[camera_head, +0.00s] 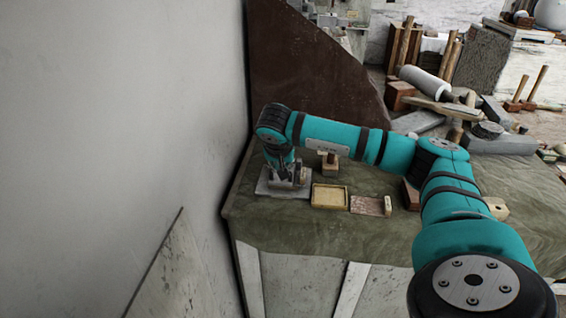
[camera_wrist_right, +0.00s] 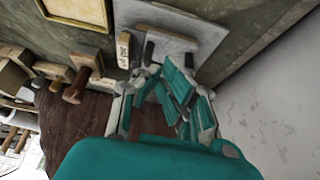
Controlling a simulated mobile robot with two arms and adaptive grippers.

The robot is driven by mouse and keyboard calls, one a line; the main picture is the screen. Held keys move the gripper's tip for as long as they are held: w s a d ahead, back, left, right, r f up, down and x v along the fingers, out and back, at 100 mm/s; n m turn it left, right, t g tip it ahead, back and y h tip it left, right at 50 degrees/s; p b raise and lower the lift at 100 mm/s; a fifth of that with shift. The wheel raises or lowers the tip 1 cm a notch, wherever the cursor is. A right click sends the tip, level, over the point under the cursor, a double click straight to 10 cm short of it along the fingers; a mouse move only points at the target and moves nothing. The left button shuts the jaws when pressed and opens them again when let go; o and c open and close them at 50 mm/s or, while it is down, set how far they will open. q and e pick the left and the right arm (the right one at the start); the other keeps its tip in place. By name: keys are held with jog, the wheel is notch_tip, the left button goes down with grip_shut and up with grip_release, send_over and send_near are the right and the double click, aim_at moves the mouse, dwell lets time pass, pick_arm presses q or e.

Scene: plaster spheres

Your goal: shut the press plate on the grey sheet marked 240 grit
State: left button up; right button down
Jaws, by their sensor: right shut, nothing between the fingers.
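A grey press with a flat plate (camera_head: 268,189) lies at the left end of the cloth-covered bench. In the right wrist view its light grey slab (camera_wrist_right: 205,28) lies beyond my fingers, with a darker grey area in the middle partly behind them. I cannot read a 240 grit mark, nor tell how far the press plate stands open. My right gripper (camera_head: 284,174) is shut and empty, pointing down close over the press. In the right wrist view its fingertips (camera_wrist_right: 165,66) overlap the slab; contact is unclear. My left gripper is not in view.
A pale block with small lettering (camera_wrist_right: 123,50) stands at the slab's edge. A yellow tray (camera_head: 330,196), a reddish sheet (camera_head: 366,206) and a wooden stamp (camera_head: 328,164) are to the right. A wall (camera_head: 120,120) closes the left side.

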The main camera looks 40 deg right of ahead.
jog(key=shift+s+a+f, duration=0.1)
jog(key=shift+a+f, duration=0.05)
jog(key=shift+f, duration=0.15)
jog(key=shift+r, duration=0.1)
dwell(0.3)
notch_tip(320, 180, up, 5)
jog(key=p, duration=0.4)
jog(key=s+a+f+b, duration=0.2)
jog(key=s+a+b, duration=0.2)
jog(key=s+a, duration=0.2)
jog(key=shift+a+f+b, duration=0.35)
jog(key=shift+a+f, duration=0.05)
jog(key=shift+a, duration=0.05)
